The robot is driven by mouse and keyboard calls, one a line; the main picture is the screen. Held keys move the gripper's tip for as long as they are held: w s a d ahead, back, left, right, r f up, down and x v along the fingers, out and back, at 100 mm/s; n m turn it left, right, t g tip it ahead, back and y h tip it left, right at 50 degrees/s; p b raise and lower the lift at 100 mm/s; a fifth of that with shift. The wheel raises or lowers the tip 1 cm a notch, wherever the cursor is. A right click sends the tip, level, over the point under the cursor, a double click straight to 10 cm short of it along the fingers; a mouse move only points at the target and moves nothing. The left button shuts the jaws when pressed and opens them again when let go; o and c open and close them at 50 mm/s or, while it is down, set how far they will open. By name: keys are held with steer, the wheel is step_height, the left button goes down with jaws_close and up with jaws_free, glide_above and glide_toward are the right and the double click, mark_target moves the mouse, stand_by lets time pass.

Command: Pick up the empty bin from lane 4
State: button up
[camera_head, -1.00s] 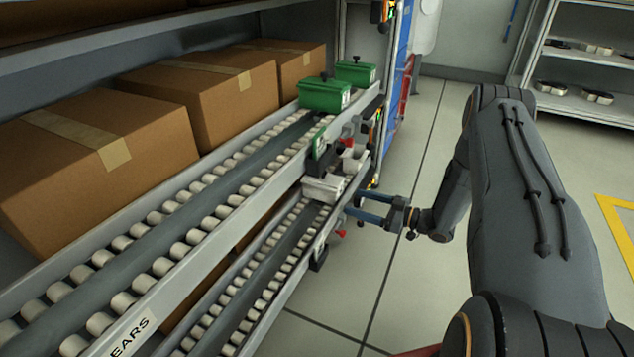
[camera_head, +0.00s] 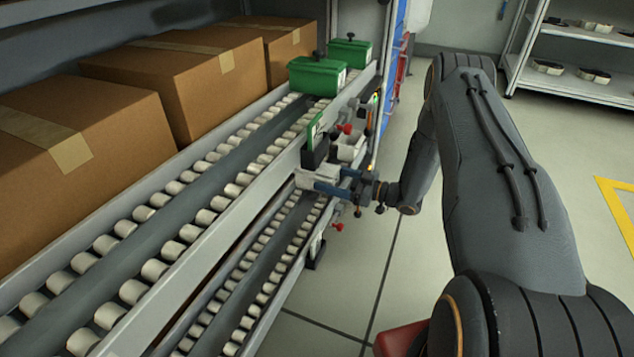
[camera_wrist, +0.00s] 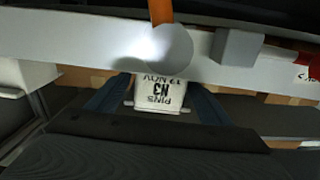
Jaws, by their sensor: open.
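A small light-grey bin (camera_head: 312,179) sits at the end of the lower roller lane (camera_head: 262,262), partly behind my gripper. In the wrist view, a white labelled bin face (camera_wrist: 160,96) reads "PINS", "17 NOV" and "N3", upside down. My gripper (camera_head: 324,181) is open at the lane's end, its blue fingers reaching the bin. In the wrist view the fingers (camera_wrist: 160,84) lie on either side of the bin face, with no clear grip on it. The bin's inside is hidden, so I cannot tell whether it is empty.
Green bins (camera_head: 316,77) (camera_head: 349,52) stand at the upper lane's end. Another pale bin (camera_head: 349,147) is close above my gripper. A grey rail (camera_wrist: 95,40) crosses the wrist view. Cardboard boxes (camera_head: 195,85) line the rack. The floor (camera_head: 405,265) beside it is clear.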

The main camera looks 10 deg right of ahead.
mark_target(317, 174)
steer(key=b+x, duration=0.1)
steer(key=x, duration=0.3)
steer(key=shift+w+a, duration=0.1)
steer(key=shift+a, duration=0.1)
steer(key=c, duration=1.7)
steer(key=shift+r, duration=0.1)
